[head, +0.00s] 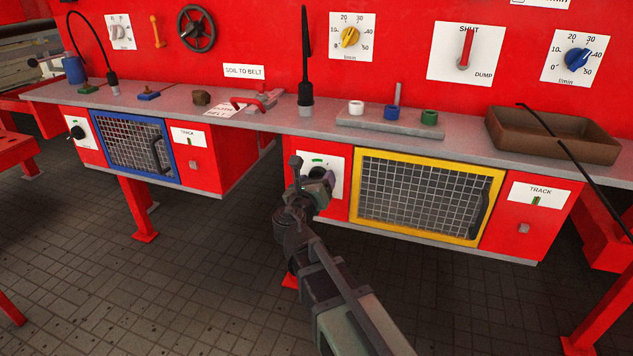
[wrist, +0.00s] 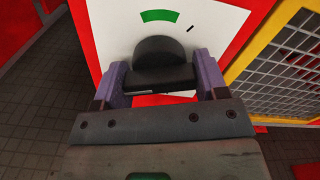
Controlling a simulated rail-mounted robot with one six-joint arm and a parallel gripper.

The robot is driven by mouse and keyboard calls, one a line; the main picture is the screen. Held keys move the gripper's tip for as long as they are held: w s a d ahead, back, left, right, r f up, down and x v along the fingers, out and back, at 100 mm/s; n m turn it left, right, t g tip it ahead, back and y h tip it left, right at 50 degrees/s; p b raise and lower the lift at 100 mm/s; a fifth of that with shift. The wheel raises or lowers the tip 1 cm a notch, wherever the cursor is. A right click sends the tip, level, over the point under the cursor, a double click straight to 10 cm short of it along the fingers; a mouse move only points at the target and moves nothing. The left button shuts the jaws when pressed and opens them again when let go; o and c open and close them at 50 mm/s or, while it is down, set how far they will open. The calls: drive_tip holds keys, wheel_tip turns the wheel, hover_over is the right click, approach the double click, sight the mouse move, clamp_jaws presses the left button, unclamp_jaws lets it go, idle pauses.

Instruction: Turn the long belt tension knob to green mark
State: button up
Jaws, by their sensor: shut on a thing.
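The tension knob (wrist: 163,52) is black and round, on a white plate (wrist: 110,25) left of the yellow-framed mesh guard. A green mark (wrist: 160,16) is above the knob on that plate, and a short black tick (wrist: 190,29) lies right of the green. My gripper (wrist: 163,78) is shut on the knob, one purple-grey finger on each side. In the head view my gripper (head: 322,183) covers most of the knob, and the green mark (head: 317,161) shows just above it. The knob's own pointing direction is hard to tell.
The yellow-framed guard (head: 354,190) is close right of my gripper. The grey shelf (head: 275,122) overhangs above, with a black upright handle (head: 305,60), coloured rings and a brown tray (head: 500,140). Another black knob (head: 77,132) is beside the blue-framed guard at the left.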

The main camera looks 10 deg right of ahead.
drive_tip(key=m, duration=1)
drive_tip(key=shift+a+m, duration=0.1)
drive_tip(key=shift+m, duration=0.2)
drive_tip(key=m, duration=0.4)
drive_tip(key=shift+w, duration=0.1)
drive_tip(key=m, duration=0.5)
drive_tip(key=shift+r, duration=0.1)
drive_tip(key=shift+m, duration=0.3)
drive_tip(key=o, duration=0.9)
drive_tip(key=shift+a, duration=0.1)
